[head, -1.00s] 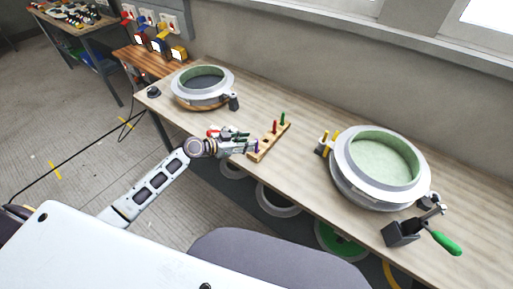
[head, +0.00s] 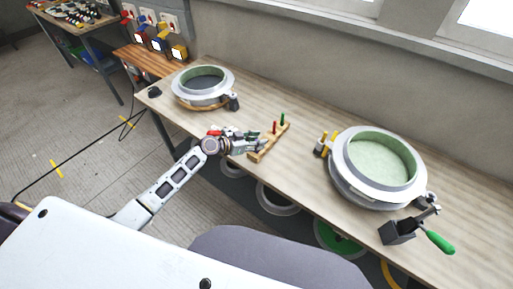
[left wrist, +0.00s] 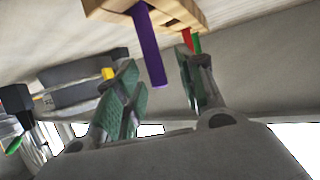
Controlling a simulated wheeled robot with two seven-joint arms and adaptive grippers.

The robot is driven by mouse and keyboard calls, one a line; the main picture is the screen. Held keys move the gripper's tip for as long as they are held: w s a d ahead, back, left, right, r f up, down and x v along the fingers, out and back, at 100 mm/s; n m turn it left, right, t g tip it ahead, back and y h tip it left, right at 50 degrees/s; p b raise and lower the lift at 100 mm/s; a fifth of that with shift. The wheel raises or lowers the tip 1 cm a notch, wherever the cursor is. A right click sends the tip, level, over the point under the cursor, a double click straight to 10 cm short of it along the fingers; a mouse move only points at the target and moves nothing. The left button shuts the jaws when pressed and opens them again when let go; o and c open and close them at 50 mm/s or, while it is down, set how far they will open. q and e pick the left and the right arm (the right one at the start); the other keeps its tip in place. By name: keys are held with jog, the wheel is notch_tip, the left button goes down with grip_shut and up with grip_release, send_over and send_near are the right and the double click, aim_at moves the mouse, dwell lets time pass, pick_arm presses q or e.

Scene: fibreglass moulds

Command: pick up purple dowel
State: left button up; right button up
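The purple dowel (left wrist: 150,48) stands in a wooden block (left wrist: 188,12) in the left wrist view, which shows the scene upside down. My left gripper (left wrist: 157,62) is open, with its green-padded fingers on either side of the dowel's free end. A gap shows between the dowel and each finger. In the head view the left gripper (head: 262,145) is at the near end of the wooden block (head: 276,137), and I cannot make out the purple dowel there. My right gripper is not in view.
A red dowel (head: 274,127) and a green dowel (head: 282,119) stand farther along the block. Round moulds stand at the left (head: 203,88) and right (head: 374,165) of the bench. A green-handled clamp (head: 438,242) is at the right front. Bare bench top lies behind the block.

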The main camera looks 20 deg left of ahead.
pick_arm(q)
grip_shut()
dwell(0.3)
jog(key=shift+r, duration=5.05)
